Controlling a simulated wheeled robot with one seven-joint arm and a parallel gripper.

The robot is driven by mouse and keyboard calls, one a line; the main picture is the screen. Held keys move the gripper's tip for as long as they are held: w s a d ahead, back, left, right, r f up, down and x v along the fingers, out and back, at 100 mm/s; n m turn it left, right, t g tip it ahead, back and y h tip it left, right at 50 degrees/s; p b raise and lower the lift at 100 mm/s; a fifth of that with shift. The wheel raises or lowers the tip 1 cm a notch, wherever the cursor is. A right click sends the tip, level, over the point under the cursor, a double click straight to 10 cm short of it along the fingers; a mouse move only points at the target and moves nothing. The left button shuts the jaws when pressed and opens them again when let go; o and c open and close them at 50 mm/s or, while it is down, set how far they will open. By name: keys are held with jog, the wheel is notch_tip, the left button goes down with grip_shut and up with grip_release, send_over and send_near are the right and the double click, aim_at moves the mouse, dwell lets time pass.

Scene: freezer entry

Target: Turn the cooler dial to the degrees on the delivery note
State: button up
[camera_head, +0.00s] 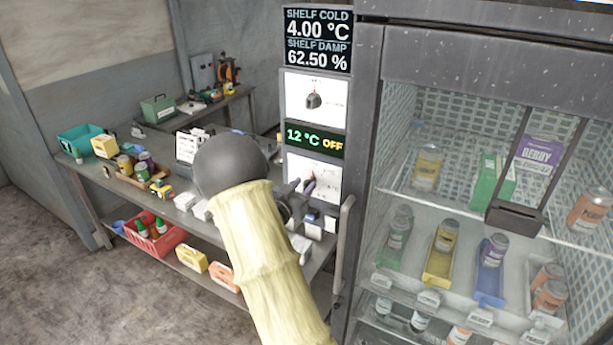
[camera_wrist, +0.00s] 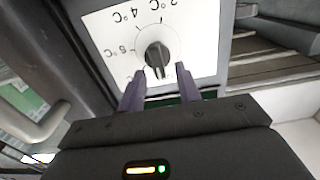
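The cooler dial's dark round knob (camera_wrist: 158,57) sits on a white plate with degree marks, upside down in the wrist view; 2 °C and 4 °C are readable. The dial plate (camera_head: 325,178) is partly hidden by my gripper (camera_head: 307,187) in the head view. In the wrist view my gripper (camera_wrist: 160,74) is open, its two purple fingertips on either side of the knob's lower edge, with a gap on the right. I cannot tell the knob's exact setting. A display (camera_head: 315,139) above the dial reads 12 °C OFF. No delivery note can be identified for certain.
A glass-fronted cooler (camera_head: 368,130) with bottles stands right of the panel. A screen (camera_head: 318,40) reads shelf cold 4.00 °C, shelf damp 62.50 %. A cluttered workbench (camera_head: 90,195) stands left, bearing a white sheet (camera_head: 188,147) with unreadable print. A vertical handle (camera_head: 343,245) is beside the dial.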

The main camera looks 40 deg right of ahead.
aim_at(309, 182)
jog(key=shift+p+x, duration=0.35)
jog(key=shift+x, duration=0.9)
jog(key=c, duration=0.6)
